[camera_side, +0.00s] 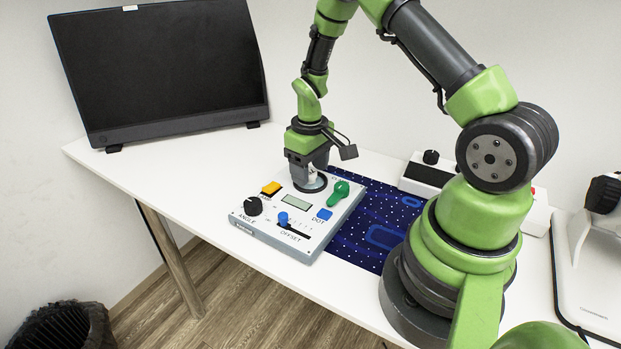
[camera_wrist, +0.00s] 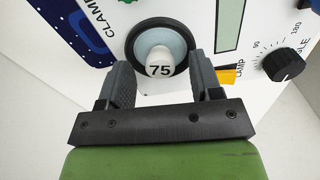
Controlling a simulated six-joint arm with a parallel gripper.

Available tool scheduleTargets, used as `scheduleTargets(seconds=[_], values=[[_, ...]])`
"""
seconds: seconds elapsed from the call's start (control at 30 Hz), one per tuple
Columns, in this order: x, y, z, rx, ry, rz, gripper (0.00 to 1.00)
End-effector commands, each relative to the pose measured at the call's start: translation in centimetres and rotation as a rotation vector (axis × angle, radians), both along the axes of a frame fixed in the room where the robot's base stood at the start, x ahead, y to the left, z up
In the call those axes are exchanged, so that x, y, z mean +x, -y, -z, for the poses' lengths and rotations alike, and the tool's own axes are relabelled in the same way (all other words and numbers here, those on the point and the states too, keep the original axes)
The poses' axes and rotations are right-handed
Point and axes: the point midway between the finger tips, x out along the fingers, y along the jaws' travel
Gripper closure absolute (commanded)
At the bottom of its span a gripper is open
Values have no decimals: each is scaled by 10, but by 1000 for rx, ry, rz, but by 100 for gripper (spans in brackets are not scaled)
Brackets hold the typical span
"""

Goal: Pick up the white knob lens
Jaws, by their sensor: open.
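The white knob lens shows in the wrist view as a white knob marked 75 (camera_wrist: 160,69) on a pale blue disc with a black ring around it. It sits on the top face of a white control box (camera_side: 270,229). My gripper (camera_side: 309,173) points down over the lens in the side view and hides part of it. In the wrist view my gripper (camera_wrist: 158,66) is open, with one dark finger on each side of the white knob. Gaps show between the fingers and the knob. The fingers overlap the ring's near edge in the picture.
The box also bears a black angle knob (camera_side: 253,206), a blue offset slider (camera_side: 283,218), a blue button (camera_side: 324,214), a yellow switch (camera_side: 271,188) and a green clamp handle (camera_side: 339,193) close right of my gripper. A dark blue mat (camera_side: 372,215) lies beside it. A monitor (camera_side: 160,65) stands behind.

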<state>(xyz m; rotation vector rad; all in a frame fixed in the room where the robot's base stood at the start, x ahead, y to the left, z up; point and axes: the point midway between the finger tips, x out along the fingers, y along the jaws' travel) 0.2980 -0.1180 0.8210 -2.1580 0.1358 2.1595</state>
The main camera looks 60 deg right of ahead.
Motion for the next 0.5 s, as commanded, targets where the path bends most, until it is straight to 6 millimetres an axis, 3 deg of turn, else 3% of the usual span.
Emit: scheduleTargets(seconds=[0.27,0.4,0.5], values=[[0,0,3,0,1,0,43],[0,0,3,0,1,0,76],[0,0,3,0,1,0,94]])
